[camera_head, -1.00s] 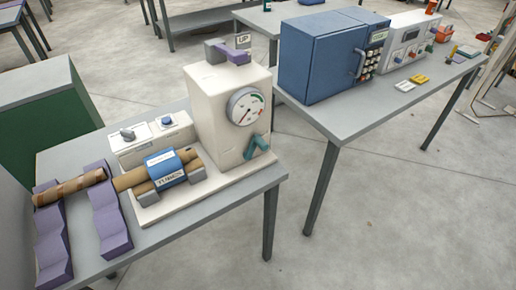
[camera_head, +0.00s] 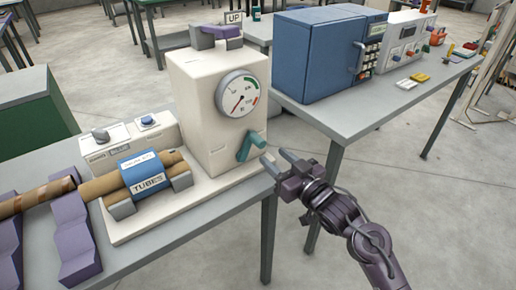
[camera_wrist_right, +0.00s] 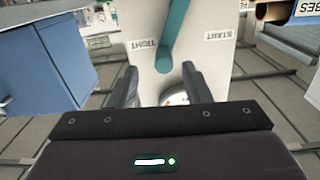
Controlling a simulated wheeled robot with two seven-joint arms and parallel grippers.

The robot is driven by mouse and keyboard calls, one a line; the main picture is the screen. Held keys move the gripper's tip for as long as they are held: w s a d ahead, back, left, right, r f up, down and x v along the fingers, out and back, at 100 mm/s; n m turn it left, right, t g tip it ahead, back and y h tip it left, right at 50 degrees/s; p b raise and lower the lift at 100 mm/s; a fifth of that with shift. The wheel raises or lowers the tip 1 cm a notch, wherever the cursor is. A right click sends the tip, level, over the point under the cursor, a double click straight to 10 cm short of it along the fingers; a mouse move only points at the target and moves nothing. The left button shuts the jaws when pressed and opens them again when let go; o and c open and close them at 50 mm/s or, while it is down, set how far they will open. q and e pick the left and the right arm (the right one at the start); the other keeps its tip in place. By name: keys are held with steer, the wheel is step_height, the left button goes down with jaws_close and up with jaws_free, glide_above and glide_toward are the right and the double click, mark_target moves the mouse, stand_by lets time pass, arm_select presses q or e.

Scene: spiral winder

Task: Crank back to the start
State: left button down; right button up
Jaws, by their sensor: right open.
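The winder (camera_head: 205,115) is a cream box with a round dial gauge (camera_head: 238,93) on its front. Below the gauge is a teal crank (camera_head: 246,148). My right gripper (camera_head: 277,160) is open and empty, just right of the crank and apart from it. In the right wrist view the crank (camera_wrist_right: 174,35) lies ahead of my open fingers (camera_wrist_right: 161,86), between a "TIGHT" label (camera_wrist_right: 144,44) and a "START" label (camera_wrist_right: 222,34). My left gripper is not in view.
A brown tube (camera_head: 100,187) runs through a blue "TUBES" holder (camera_head: 145,168) beside the winder. A blue cabinet (camera_head: 315,55) stands on the table behind. Open floor lies at right.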

mark_target(263, 145)
steer(key=x, duration=0.4)
steer(key=r+x, duration=0.1)
steer(key=x, duration=0.1)
steer(key=shift+w+a+p, duration=0.15)
steer(key=shift+a+p, duration=0.15)
steer(key=shift+a, duration=0.1)
steer(key=shift+w+a, duration=0.35)
steer(key=shift+w, duration=0.1)
steer(key=shift+f, duration=0.1)
